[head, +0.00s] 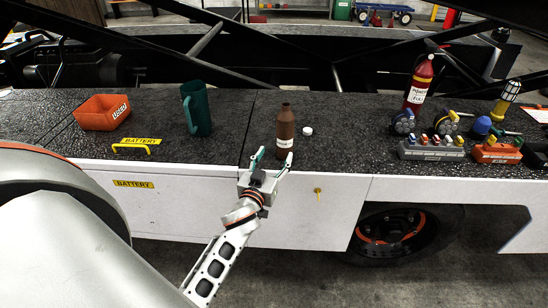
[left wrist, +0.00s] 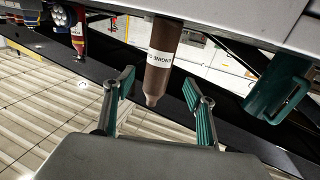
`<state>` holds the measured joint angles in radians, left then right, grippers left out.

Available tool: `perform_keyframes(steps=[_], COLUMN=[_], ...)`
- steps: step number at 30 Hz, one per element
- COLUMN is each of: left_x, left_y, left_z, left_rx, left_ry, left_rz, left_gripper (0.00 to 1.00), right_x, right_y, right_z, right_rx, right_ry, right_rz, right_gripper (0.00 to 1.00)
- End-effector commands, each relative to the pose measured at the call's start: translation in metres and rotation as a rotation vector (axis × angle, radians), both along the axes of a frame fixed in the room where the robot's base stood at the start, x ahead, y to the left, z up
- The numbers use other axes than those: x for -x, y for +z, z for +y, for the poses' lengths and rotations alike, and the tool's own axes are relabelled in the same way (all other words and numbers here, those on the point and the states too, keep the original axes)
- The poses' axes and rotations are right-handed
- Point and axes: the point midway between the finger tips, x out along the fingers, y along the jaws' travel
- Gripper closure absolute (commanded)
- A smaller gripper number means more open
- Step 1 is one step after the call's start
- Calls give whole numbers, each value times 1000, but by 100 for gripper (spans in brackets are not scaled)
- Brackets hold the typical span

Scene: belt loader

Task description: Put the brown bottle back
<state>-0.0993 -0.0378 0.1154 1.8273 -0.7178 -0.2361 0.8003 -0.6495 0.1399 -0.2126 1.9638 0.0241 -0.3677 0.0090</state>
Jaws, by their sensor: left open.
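The brown bottle (head: 285,128) stands upright and uncapped on the dark speckled deck, near its front edge. It has a white label, which reads as engine oil in the left wrist view (left wrist: 162,58). A small white cap (head: 307,131) lies just right of it. My left gripper (head: 270,160) is open and empty at the deck's front edge, just in front of the bottle and slightly left. In the left wrist view the bottle shows beyond and between the spread fingers (left wrist: 159,80). My right gripper is not in view.
A green mug (head: 196,110) and a red-orange bin (head: 103,112) stand to the left, behind a yellow handle (head: 136,146). A red extinguisher bottle (head: 420,84), caddies (head: 431,148) and a yellow lamp (head: 506,100) crowd the right. The deck between cap and caddies is clear. Dark bars cross behind.

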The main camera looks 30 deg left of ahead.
Motion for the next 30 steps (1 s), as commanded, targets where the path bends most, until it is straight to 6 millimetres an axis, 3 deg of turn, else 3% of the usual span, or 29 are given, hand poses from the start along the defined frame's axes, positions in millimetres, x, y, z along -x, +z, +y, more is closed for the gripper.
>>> perform_keyframes(steps=[5, 8, 11, 15, 18, 21, 24, 30], left_x=[1, 14, 47, 120, 174, 218, 246, 260], left_y=[-2, -24, -68, -140, -178, -202, -214, -220], left_z=[-1, -12, -39, -94, -129, -157, -174, -183], left_rx=[-2, -18, -54, -100, -119, -128, -130, -131], left_ry=[-5, -34, -104, -254, -360, -446, -502, -530], left_rz=[6, 55, 159, 347, 456, 534, 579, 599], left_gripper=[44, 44, 44, 44, 44, 44, 44, 44], right_x=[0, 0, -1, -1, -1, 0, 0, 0], right_y=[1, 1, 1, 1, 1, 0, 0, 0], right_z=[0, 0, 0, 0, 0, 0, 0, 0], right_rx=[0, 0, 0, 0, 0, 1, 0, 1], right_ry=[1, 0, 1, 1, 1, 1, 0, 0], right_rz=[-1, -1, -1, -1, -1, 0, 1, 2], right_gripper=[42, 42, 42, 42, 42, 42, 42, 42])
